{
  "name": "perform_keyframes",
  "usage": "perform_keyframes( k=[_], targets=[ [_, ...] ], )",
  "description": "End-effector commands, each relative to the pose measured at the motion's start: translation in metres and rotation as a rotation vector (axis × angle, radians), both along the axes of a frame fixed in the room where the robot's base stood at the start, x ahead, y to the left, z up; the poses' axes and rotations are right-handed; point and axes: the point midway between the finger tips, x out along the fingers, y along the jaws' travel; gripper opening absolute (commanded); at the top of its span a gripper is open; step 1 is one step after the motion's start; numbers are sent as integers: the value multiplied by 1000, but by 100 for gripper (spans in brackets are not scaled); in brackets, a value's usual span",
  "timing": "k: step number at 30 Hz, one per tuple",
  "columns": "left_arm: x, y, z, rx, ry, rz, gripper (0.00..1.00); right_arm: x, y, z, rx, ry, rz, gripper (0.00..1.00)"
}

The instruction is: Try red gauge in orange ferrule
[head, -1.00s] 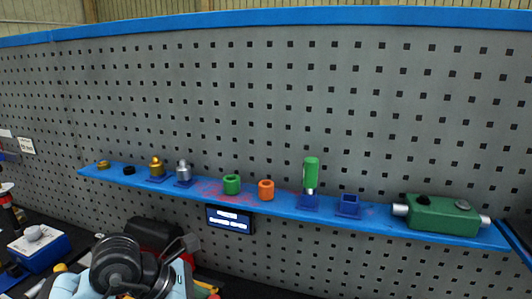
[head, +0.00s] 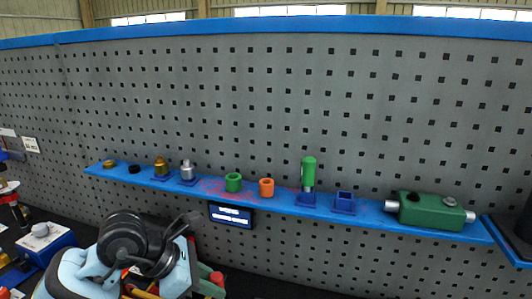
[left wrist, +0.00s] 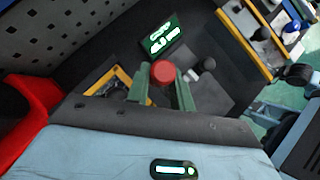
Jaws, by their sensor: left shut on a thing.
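The orange ferrule (head: 266,188) stands on the blue shelf (head: 375,222) in the head view, right of a green ferrule (head: 233,182). My left gripper (head: 212,284) is low in the head view, below and left of the orange ferrule and well apart from it. Its green fingers are shut on the red gauge (head: 217,278). In the left wrist view the round red end of the gauge (left wrist: 163,72) shows between the fingertips (left wrist: 163,88); the rest of it is hidden. My right gripper is not in view.
A green gauge (head: 308,170) stands in a blue holder, beside an empty blue holder (head: 344,202). A green box with metal ends (head: 431,211) lies at the shelf's right. Brass, black and grey pieces stand at its left. A small display (head: 231,215) hangs below the shelf.

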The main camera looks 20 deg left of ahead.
Motion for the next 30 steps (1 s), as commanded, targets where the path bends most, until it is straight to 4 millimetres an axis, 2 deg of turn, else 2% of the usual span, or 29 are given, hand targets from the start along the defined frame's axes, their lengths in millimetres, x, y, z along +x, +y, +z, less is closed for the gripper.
perform_keyframes(
  k=[30],
  targets=[
    [0,0,43,1,-7,0,0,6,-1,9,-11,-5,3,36]
  ],
)
